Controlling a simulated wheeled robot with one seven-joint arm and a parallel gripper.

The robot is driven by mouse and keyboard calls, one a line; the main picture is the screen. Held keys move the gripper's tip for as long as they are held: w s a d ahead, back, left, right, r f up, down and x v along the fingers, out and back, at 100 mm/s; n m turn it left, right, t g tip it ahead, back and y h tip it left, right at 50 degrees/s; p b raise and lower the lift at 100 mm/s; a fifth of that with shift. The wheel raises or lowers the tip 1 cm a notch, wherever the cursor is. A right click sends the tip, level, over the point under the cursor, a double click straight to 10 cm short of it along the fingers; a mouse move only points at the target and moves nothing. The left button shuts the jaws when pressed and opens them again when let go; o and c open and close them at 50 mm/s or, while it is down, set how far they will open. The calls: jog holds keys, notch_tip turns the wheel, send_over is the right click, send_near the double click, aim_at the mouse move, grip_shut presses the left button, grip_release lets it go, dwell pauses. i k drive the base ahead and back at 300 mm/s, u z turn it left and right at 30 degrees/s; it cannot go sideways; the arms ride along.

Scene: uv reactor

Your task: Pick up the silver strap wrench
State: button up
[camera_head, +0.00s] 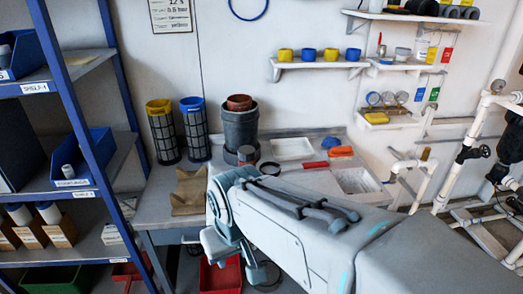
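I cannot clearly pick out a silver strap wrench. A dark ring-shaped item (270,168) lies on the workbench (163,204), just beyond my arm; I cannot tell if it is the wrench's strap. A red bar-like tool (315,165) lies to its right. My arm reaches from the lower right and covers much of the bench's front. My gripper (236,262) hangs low at the arm's far end, in front of the bench edge. Its fingers are too small and too turned to show whether they are open or shut.
Yellow (161,131) and blue (195,129) mesh cylinders and a dark bucket (240,130) stand at the bench's back. A white tray (292,149) and an orange item (341,152) lie right. Blue-framed shelving (75,115) bounds the left, white pipework (465,150) the right.

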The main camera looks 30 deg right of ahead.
aim_at(282, 168)
jog(key=z, duration=0.3)
jog(key=i, duration=0.65)
jog(key=z, duration=0.95)
jog(key=i, duration=0.3)
jog(key=z, duration=0.25)
